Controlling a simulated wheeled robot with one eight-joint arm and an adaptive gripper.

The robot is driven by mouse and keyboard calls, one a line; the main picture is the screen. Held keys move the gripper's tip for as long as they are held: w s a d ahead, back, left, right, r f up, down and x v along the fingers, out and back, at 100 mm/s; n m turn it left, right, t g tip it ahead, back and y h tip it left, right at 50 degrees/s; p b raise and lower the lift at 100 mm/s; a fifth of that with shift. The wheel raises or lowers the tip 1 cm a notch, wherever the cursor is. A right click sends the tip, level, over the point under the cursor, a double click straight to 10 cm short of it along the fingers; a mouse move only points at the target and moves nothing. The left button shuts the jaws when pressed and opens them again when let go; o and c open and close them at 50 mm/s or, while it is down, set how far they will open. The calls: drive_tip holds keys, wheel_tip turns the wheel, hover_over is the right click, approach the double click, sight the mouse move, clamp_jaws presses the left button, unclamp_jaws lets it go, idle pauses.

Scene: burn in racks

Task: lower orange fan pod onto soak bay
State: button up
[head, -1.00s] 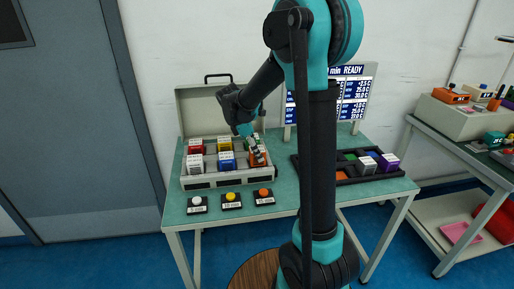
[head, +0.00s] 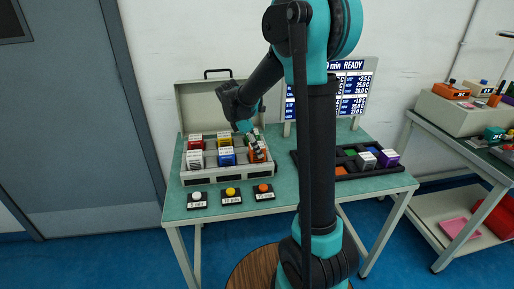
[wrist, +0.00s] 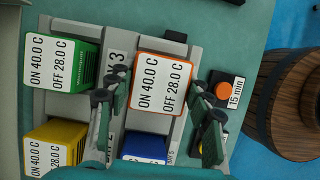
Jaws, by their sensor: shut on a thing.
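The orange fan pod (wrist: 161,84) has a white top label reading ON 40.0 C, OFF 28.0 C. My gripper (wrist: 152,97) is shut on it, one finger at each side in the wrist view. In the head view the orange pod (head: 258,155) is at the right end of the grey soak rack (head: 213,181), under my gripper (head: 252,141). Its underside is hidden, so I cannot tell whether it touches the bay floor. A green pod (wrist: 85,60), a yellow pod (wrist: 75,128) and a blue pod (wrist: 147,147) are around it.
Three buttons stand in front of the rack: white (head: 197,196), yellow (head: 231,191) and orange (head: 264,188). A black tray (head: 339,176) with several pods lies to the right. The rack's raised lid (head: 190,105) is behind. A wooden barrel (wrist: 287,105) shows in the wrist view.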

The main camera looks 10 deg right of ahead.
drive_tip(key=shift+f, duration=0.5)
idle(0.8)
drive_tip(key=o, duration=1.4)
drive_tip(key=v, duration=1.2)
drive_tip(key=s+d+f+m+t+y, duration=0.1)
drive_tip(key=s+d+f+m, duration=0.1)
drive_tip(key=s+f+m, duration=0.3)
drive_tip(key=s+d+f+m+t+y, duration=0.1)
drive_tip(key=s+d+f+m+y, duration=0.1)
drive_tip(key=s+f+m, duration=0.3)
drive_tip(key=s+d+f+m+t+y, duration=0.1)
drive_tip(key=s+d+f+m, duration=0.3)
drive_tip(key=s, duration=0.7)
drive_tip(key=shift+s+d+f+m+t, duration=0.1)
drive_tip(key=shift+f+m+t, duration=0.15)
drive_tip(key=shift+f+m, duration=0.45)
drive_tip(key=shift+s+d+f+m+t, duration=0.15)
drive_tip(key=shift+f+m+t, duration=0.15)
drive_tip(key=shift+m, duration=0.7)
drive_tip(key=shift+s+f+m, duration=0.25)
drive_tip(key=shift+f+m, duration=0.05)
